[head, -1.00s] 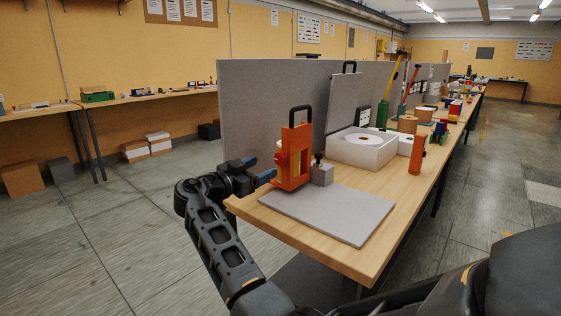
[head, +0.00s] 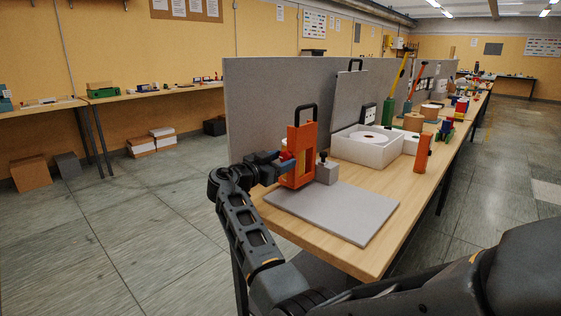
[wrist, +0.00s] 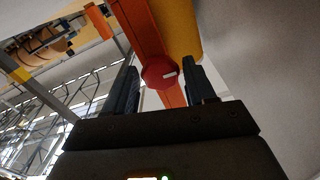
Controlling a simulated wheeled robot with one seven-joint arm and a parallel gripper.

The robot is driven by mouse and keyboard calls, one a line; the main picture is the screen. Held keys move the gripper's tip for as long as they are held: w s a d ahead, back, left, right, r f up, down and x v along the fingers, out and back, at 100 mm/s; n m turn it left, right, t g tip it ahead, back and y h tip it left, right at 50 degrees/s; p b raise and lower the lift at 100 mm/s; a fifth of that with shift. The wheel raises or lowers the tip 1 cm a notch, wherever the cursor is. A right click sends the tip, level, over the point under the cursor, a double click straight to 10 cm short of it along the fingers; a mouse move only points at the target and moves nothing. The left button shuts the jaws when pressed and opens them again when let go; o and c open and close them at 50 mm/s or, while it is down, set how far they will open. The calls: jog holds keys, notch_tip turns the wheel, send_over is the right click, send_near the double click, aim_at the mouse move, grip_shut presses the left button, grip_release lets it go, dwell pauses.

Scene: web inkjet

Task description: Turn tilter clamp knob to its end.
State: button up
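The tilter is an upright orange frame (head: 308,152) with a black handle on top, standing near the left edge of the bench. Its clamp knob is red and round with a white mark, and shows in the wrist view (wrist: 157,73). In the head view only a bit of red (head: 286,156) shows beside my gripper (head: 281,164), which is at the frame's left side. In the wrist view my gripper (wrist: 161,70) is open, with one dark finger on each side of the knob. Whether the fingertips reach past the knob or touch it, I cannot tell.
A grey block with a small black knob (head: 327,172) stands just right of the tilter. A grey board (head: 340,215) lies in front. A white box (head: 365,148) and an orange post (head: 422,153) are farther back. A grey partition (head: 255,110) rises behind the bench.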

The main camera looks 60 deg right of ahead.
jog(key=c, duration=0.7)
